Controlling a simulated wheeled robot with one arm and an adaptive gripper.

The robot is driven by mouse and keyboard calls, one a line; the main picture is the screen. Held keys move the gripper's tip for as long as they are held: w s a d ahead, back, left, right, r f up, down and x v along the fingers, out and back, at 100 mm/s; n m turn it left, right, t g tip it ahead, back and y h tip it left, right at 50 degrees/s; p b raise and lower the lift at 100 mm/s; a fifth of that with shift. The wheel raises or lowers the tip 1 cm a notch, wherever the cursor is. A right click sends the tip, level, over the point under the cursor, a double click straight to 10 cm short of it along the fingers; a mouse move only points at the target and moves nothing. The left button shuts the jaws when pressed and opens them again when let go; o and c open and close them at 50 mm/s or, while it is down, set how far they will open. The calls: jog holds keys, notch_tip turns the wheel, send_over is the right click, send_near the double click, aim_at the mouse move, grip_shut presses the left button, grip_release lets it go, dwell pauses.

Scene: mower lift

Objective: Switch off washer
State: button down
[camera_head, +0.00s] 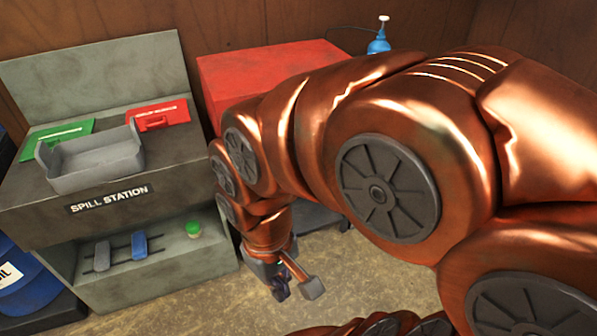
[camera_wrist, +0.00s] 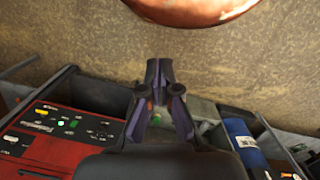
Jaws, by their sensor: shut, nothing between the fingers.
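No thing in view is labelled as a washer, and I cannot tell which one it is. A red-topped unit (camera_head: 245,75) stands at the back in the head view, partly hidden by my arm. My gripper (camera_head: 282,292) hangs low over the floor, to the right of the spill station's front. In the wrist view my gripper (camera_wrist: 158,68) is shut and empty, apart from the panel.
The grey spill station (camera_head: 110,217) holds a grey tray (camera_head: 95,178), a green plate (camera_head: 50,142) and a red plate (camera_head: 158,114). A blue drum (camera_head: 25,285) stands at left. Bare floor (camera_head: 215,300) lies in front.

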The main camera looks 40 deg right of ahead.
jog(key=w+d+f+n+t+h+b, duration=0.25)
jog(key=w+d+f+b, duration=0.4)
jog(key=w+d, duration=0.35)
jog(key=w+d+f+n+t+h+b, duration=0.1)
jog(key=w+d+f+t+b, duration=0.35)
jog(key=w+d+f, duration=0.4)
jog(key=w+d+f+n+t+h+b, duration=0.1)
jog(key=w+d+f+t+h+b, duration=0.1)
jog(key=w+d+f+b, duration=0.75)
jog(key=w+d+f+n+t+b, duration=0.3)
jog(key=d+f+n+t+b, duration=0.2)
jog(key=d+f+b, duration=0.2)
jog(key=w+d+f+n+t+b, duration=0.3)
jog(key=d+f, duration=0.5)
jog(key=d, duration=0.3)
jog(key=n+t+b, duration=0.1)
jog(key=t+b, duration=0.1)
jog(key=b, duration=0.1)
jog(key=shift+w+d+n+t+h+b, duration=0.35)
jog(key=shift+w+d+t+b, duration=0.05)
jog(key=shift+w, duration=0.15)
jog(key=b+x, duration=0.3)
jog(key=x, duration=1)
jog(key=shift+w+d, duration=0.2)
jog(key=shift+w, duration=0.15)
